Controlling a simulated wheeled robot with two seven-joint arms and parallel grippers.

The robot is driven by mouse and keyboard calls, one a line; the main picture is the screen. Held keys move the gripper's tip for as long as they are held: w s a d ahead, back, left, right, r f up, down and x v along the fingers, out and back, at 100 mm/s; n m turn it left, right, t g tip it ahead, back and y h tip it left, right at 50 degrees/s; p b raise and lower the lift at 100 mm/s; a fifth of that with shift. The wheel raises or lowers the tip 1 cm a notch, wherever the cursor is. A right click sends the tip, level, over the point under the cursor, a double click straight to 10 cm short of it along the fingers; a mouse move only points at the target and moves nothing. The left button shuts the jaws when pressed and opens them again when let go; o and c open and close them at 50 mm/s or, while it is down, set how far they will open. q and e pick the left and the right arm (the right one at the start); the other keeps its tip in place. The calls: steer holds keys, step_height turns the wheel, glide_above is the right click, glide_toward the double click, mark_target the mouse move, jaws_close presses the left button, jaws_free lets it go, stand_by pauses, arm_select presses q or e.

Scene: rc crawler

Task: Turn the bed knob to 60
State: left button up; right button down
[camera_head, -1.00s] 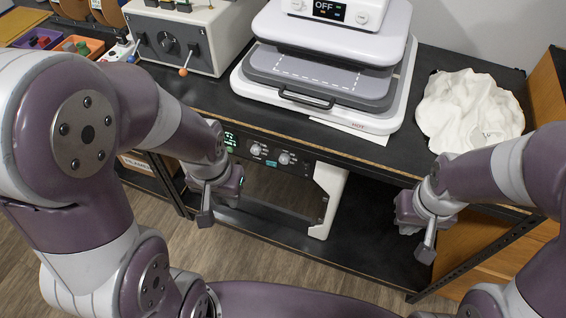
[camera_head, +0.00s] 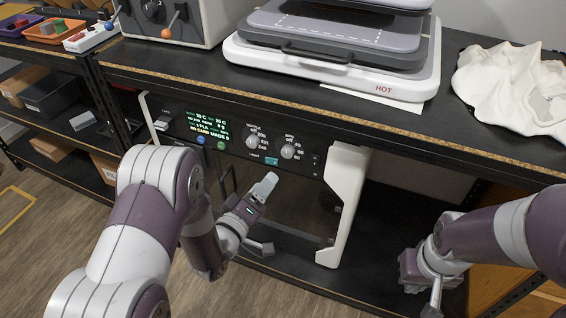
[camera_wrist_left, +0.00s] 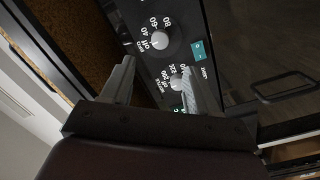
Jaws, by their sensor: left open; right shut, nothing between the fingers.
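The bed knob (camera_head: 288,151) is the right-hand pale round knob on the dark control panel under the table, marked 40, 60 and 80. It also shows in the left wrist view (camera_wrist_left: 160,40), just beyond the fingers. Its pointer is too small to read. The nozzle knob (camera_head: 255,141) sits beside it and is partly behind a finger in the wrist view (camera_wrist_left: 177,82). My left gripper (camera_head: 266,186) is below the panel, pointing up at it; its fingers (camera_wrist_left: 158,68) are apart and empty. My right gripper (camera_head: 411,284) is shut, low at the right, away from the panel.
A green-lit display (camera_head: 206,127) is left of the knobs. The panel's white side post (camera_head: 343,205) stands to the right. The table's front edge (camera_head: 300,113) overhangs the panel. A heat press (camera_head: 335,75) marked HOT and a white cloth (camera_head: 508,90) are on top.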

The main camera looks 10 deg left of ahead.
mark_target(287, 155)
arm_select(q)
steer(key=b+x, duration=0.2)
steer(key=x, duration=0.7)
steer(key=shift+w+d+f, duration=0.1)
steer(key=shift+w, duration=0.2)
steer(key=shift+w+d, duration=0.15)
steer(key=shift+w, duration=0.4)
steer(key=c, duration=1)
